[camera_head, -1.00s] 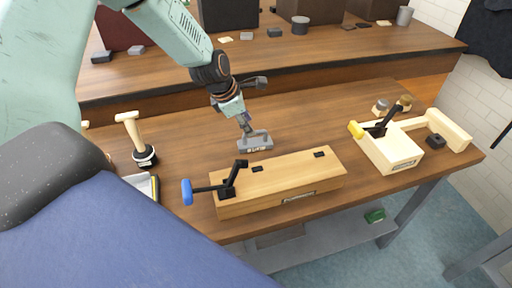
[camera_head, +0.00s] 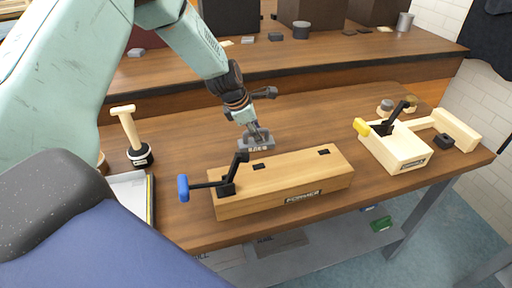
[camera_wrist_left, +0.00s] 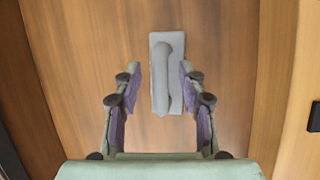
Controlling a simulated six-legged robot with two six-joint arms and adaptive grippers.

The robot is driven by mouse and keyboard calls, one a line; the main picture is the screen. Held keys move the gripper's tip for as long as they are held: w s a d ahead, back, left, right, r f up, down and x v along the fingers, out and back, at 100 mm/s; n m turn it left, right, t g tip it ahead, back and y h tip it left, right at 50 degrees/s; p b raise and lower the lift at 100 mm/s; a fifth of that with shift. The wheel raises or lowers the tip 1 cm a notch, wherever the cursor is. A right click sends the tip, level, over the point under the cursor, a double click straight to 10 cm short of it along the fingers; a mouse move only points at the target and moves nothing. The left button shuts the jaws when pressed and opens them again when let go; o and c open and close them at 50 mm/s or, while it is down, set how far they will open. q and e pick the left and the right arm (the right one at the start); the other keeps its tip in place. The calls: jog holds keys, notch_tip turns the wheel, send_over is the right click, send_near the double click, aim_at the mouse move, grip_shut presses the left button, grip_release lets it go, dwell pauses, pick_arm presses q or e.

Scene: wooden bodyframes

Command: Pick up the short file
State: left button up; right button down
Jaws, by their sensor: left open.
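The short file is most likely the small grey block with a raised handle and a label on its front edge (camera_head: 256,144), lying on the wooden workbench (camera_head: 180,216) behind the long wooden block. In the left wrist view the grey file (camera_wrist_left: 160,100) lies lengthwise, its rounded handle between the two fingers. My left gripper (camera_head: 252,128) is right over it, pointing down. The wrist view shows the left gripper (camera_wrist_left: 159,72) open, one finger on each side of the handle. I cannot tell whether the fingers touch it. My right gripper is not in view.
A long wooden block (camera_head: 290,186) with a black, blue-ended crank stands just in front of the file. A pale wooden box with a yellow-ended crank (camera_head: 398,150) stands at right. A second bench runs behind.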

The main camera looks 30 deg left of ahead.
pick_arm(q)
jog(key=shift+w+f, duration=0.2)
jog(key=shift+f, duration=0.15)
jog(key=shift+s+d+r, duration=0.15)
jog(key=shift+s+r, duration=0.05)
jog(key=shift+r, duration=0.05)
jog(key=shift+c, duration=0.6)
jog(key=shift+w+f, duration=0.2)
jog(key=c, duration=0.4)
jog(key=shift+s+r, duration=0.15)
jog(key=shift+r, duration=0.05)
grip_shut()
jog(key=shift+f, duration=0.1)
